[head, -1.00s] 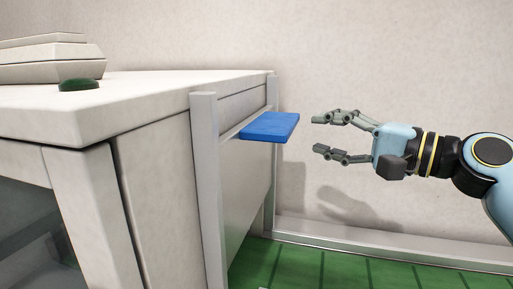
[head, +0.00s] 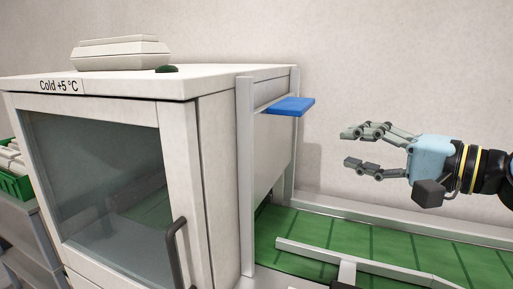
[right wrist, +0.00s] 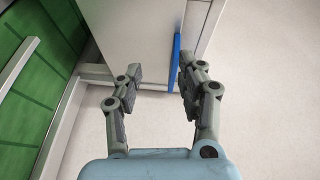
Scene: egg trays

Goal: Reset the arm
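My right gripper (head: 366,149) is open and empty, to the right of the cabinet and apart from it. In the right wrist view its two fingers (right wrist: 160,75) are spread with nothing between them. A blue plate (head: 291,107) sticks out from the frame on the cabinet's right side, left of the gripper. It also shows in the right wrist view (right wrist: 175,78), edge-on beyond the fingers. My left gripper is in none of these views.
A white cold cabinet (head: 180,88) with a glass door and dark handle (head: 172,245) stands left. On top are a closed white carton (head: 120,54) and a dark green object (head: 167,69). A green conveyor belt (head: 385,242) with a grey rail (head: 320,252) lies below right. A green crate (head: 18,184) is far left.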

